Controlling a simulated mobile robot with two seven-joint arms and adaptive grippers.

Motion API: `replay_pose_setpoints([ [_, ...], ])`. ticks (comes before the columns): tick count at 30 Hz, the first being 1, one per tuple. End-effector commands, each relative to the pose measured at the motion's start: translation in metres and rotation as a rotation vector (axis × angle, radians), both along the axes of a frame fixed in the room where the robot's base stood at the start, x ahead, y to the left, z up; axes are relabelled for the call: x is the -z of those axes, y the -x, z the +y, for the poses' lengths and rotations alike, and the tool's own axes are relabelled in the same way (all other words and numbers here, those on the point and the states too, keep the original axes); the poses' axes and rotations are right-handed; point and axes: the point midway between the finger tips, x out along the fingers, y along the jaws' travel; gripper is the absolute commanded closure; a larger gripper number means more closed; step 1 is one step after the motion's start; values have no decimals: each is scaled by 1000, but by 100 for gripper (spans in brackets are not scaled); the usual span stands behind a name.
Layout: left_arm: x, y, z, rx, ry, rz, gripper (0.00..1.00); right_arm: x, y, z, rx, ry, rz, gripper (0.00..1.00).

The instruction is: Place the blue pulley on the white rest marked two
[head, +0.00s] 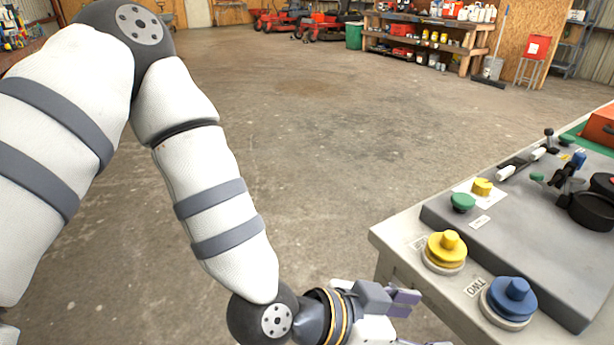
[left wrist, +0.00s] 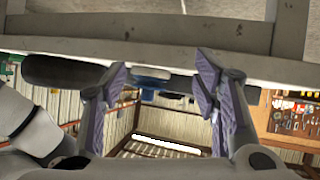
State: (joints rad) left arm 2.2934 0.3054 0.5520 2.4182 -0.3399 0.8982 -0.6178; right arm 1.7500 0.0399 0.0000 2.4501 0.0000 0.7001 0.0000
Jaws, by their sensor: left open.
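The blue pulley (head: 512,297) sits upright on a white rest (head: 496,313) at the front corner of the bench, beside a label reading TWO (head: 474,288). A blue shape between the fingers in the left wrist view (left wrist: 150,73) looks like this pulley, partly hidden. My left gripper (head: 403,302) is left of the bench edge, pointing toward the blue pulley but apart from it. Its fingers stand open and empty in the left wrist view (left wrist: 160,78). My right gripper is not in view.
A yellow pulley (head: 447,246) sits on another rest behind the blue one. Green (head: 462,202) and small yellow (head: 482,187) knobs, a grey raised panel (head: 540,235) and black parts (head: 590,210) occupy the bench. The floor (head: 300,150) left of the bench is clear.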

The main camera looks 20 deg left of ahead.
Motion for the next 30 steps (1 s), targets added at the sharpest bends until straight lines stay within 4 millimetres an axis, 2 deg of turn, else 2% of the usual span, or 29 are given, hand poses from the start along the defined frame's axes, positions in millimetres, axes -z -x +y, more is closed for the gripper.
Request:
replay_pose_setpoints([
  [1, 51, 26, 19, -43, -56, 167, 45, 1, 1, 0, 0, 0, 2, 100],
  [2, 82, 45, 34, -83, -95, 282, 45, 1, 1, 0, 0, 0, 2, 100],
  [3, 119, 75, 58, -142, -152, 432, 45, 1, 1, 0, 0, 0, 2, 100],
  [5, 165, 124, 95, -240, -244, 638, 45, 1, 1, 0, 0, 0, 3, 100],
  [6, 187, 156, 120, -307, -310, 757, 45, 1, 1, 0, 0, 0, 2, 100],
  [9, 218, 228, 178, -465, -463, 985, 45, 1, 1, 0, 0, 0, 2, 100],
  [12, 226, 274, 217, -582, -575, 1108, 45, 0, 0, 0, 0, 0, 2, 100],
  [16, 227, 294, 236, -644, -630, 1160, 45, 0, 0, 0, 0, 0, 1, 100],
  [22, 227, 294, 236, -647, -628, 1159, 45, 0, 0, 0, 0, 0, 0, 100],
  [24, 218, 284, 236, -655, -615, 1126, 45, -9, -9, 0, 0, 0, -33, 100],
  [30, 221, 287, 236, -649, -619, 1137, 45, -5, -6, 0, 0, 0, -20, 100],
])
